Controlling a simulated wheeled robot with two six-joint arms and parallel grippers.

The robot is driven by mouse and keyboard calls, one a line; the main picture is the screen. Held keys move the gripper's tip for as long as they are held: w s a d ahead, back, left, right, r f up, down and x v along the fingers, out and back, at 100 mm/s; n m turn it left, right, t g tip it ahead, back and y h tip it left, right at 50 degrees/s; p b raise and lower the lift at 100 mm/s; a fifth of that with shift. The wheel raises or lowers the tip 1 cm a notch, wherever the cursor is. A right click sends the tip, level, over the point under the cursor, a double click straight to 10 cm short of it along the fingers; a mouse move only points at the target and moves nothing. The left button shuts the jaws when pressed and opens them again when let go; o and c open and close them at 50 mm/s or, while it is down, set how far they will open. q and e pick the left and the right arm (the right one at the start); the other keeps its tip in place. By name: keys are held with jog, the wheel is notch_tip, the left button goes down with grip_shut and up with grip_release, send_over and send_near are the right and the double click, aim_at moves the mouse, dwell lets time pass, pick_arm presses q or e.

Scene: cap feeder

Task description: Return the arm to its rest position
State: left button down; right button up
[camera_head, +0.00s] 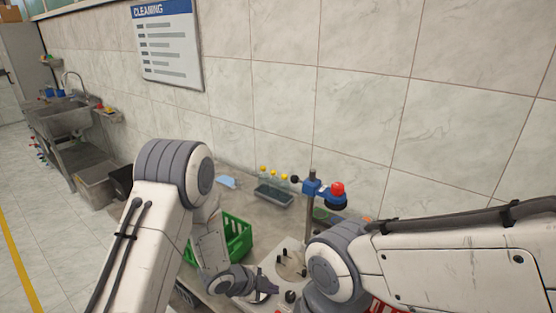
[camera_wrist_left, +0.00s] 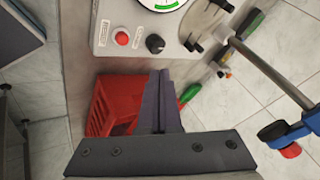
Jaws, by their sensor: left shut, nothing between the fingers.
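My left arm comes in from the left in the head view and bends down to the bench. My left gripper (camera_head: 264,297) is low beside the white cap feeder (camera_head: 268,272), partly hidden by its own wrist. In the left wrist view the left gripper's dark fingers (camera_wrist_left: 160,76) are shut with nothing between them. They point toward the feeder panel (camera_wrist_left: 138,22), with its red button (camera_wrist_left: 121,38) and black knob (camera_wrist_left: 155,44). My right arm crosses the lower right of the head view; its gripper is out of view.
A green crate (camera_head: 240,228) stands beside the left forearm. A red crate (camera_wrist_left: 101,106) lies beside the fingers in the wrist view. A post with a blue clamp (camera_head: 314,188) and red knob rises behind the feeder. A tray of yellow-capped bottles (camera_head: 274,196) stands near the wall.

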pick_arm(q)
jog(key=s+a+r+n+y+b, duration=0.1)
jog(key=s+r+n+y, duration=0.4)
jog(key=r, duration=0.7)
jog(key=s+a+r+n+g, duration=0.1)
jog(key=s+r+n+g, duration=0.1)
jog(key=s, duration=0.9)
jog(key=s+a+r+n+g+b, duration=0.1)
jog(key=s+r+n, duration=0.4)
jog(key=s, duration=0.6)
jog(key=shift+r+n+g, duration=0.15)
jog(key=shift+n+g, duration=0.15)
jog(key=shift+g, duration=0.5)
